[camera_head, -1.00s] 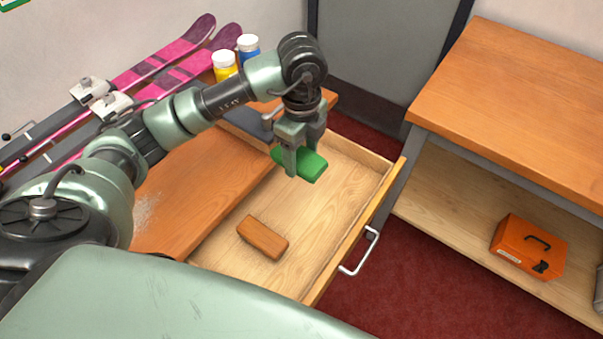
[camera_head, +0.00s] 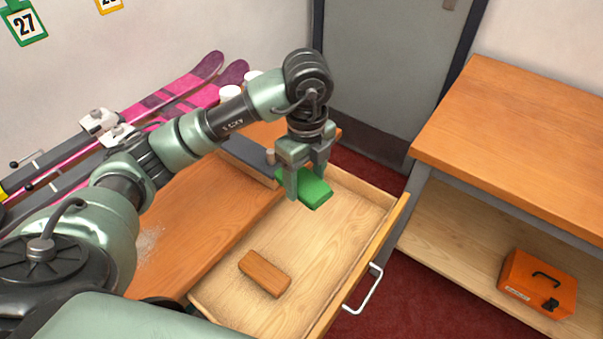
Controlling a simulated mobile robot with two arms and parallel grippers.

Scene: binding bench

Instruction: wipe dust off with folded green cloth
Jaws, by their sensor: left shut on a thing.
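My left gripper (camera_head: 305,192) is shut on the folded green cloth (camera_head: 316,193) and holds it above the open drawer (camera_head: 330,240). Pale dust (camera_head: 149,243) lies on the wooden bench top (camera_head: 205,215), partly hidden behind my left arm. A brown wooden block (camera_head: 265,273) lies on the drawer floor, with some fine specks around it. My right gripper is out of view.
Pink skis (camera_head: 180,95) lie along the back of the bench, near two white-capped bottles (camera_head: 230,93) mostly hidden by my arm. The drawer's metal handle (camera_head: 365,290) sticks out over the red floor. An orange toolbox (camera_head: 538,283) sits on the lower shelf at right.

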